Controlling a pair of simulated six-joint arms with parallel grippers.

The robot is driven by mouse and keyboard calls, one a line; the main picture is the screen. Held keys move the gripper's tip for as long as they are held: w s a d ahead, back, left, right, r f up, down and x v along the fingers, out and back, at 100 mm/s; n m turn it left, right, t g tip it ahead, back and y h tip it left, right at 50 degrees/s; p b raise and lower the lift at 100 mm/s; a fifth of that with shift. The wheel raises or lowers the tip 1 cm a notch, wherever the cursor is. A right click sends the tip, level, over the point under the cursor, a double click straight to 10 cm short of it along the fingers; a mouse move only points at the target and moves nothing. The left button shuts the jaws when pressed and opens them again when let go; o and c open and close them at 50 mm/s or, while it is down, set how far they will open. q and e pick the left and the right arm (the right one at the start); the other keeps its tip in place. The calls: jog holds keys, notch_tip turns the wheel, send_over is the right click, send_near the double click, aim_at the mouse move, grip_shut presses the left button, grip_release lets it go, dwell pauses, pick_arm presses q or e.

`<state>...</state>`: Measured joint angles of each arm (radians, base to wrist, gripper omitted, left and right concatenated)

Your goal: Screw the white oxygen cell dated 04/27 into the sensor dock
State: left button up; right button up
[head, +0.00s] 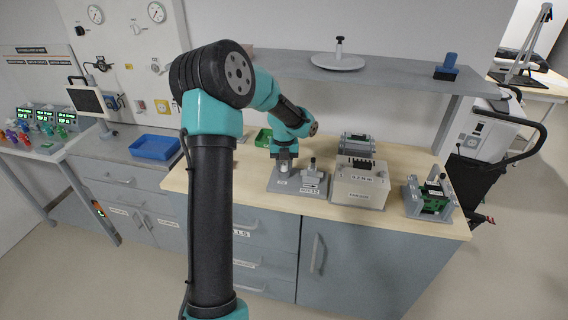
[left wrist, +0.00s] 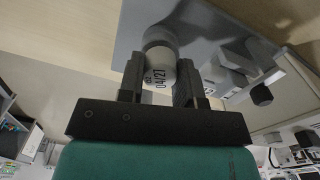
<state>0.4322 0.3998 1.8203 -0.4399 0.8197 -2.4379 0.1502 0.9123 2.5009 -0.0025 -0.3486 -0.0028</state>
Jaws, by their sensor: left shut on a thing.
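The white oxygen cell (left wrist: 159,77) shows in the left wrist view with "04/27" printed on its side. It sits between the two black fingers of my left gripper (left wrist: 158,84), which are shut on it. In the head view my left gripper (head: 284,160) points down over the left part of a grey base (head: 312,189), which appears to be the sensor dock. The base also shows in the left wrist view (left wrist: 134,28), past the cell's far end. Whether the cell touches the dock cannot be told. My right gripper is not in view.
Right of the grey base stand a cream box (head: 360,188) with labels and a grey holder with a green board (head: 431,196). A green tray (head: 263,137) lies behind my arm. A shelf (head: 385,72) overhangs the back. The wooden bench's (head: 228,187) left front is clear.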

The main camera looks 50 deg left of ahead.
aim_at(285, 163)
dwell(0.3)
pick_arm(q)
jog(key=shift+m, duration=1.4)
jog(key=o, duration=1)
jog(key=shift+r, duration=0.15)
jog(key=shift+r, duration=3.35)
